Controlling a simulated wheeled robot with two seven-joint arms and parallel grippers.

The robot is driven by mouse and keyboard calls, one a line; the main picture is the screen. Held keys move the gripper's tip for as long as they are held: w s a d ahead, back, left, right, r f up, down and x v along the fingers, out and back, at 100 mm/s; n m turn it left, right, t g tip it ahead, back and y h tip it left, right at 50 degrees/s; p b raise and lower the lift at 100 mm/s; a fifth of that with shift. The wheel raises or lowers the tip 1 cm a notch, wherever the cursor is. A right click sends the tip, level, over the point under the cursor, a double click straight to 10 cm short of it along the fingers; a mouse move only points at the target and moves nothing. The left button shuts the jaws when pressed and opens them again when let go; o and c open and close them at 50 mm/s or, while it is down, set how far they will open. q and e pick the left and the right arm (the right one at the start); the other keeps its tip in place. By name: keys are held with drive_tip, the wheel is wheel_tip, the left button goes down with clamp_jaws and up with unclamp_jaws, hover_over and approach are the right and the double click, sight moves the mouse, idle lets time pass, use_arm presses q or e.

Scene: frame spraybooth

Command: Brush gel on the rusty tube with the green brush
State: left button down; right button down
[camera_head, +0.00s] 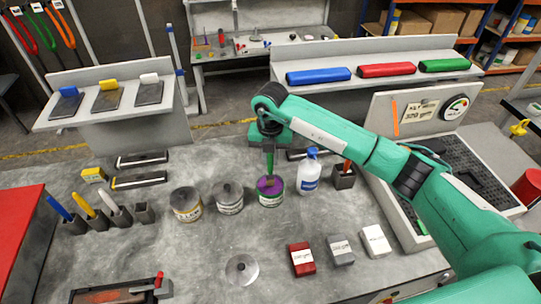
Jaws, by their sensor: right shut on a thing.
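My right gripper (269,143) comes in from the right, points down and is shut on the green brush (270,163). The brush is upright, with its lower end at the open can of purple gel (270,183); its bristles are hidden, and I cannot tell how deep they sit. A brownish, rusty-looking tube (104,296) lies at the lower left edge, partly cut off, in a dark holder with a red handle (159,280). It is well away from the brush. My left gripper is not in view.
Blue, yellow and white handles stand in holders (75,225) at left, beside an empty holder (145,214). The bench's middle front is mostly clear around a metal disc (242,270).

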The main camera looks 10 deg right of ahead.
drive_tip(key=shift+f+b, duration=0.4)
drive_tip(key=shift+f, duration=0.1)
idle(0.8)
drive_tip(key=shift+s+f, duration=0.1)
idle(1.2)
drive_tip(key=shift+r, duration=0.85)
drive_tip(key=shift+r+p, duration=1.35)
drive_tip(key=shift+r, duration=1.4)
drive_tip(key=shift+f, duration=0.1)
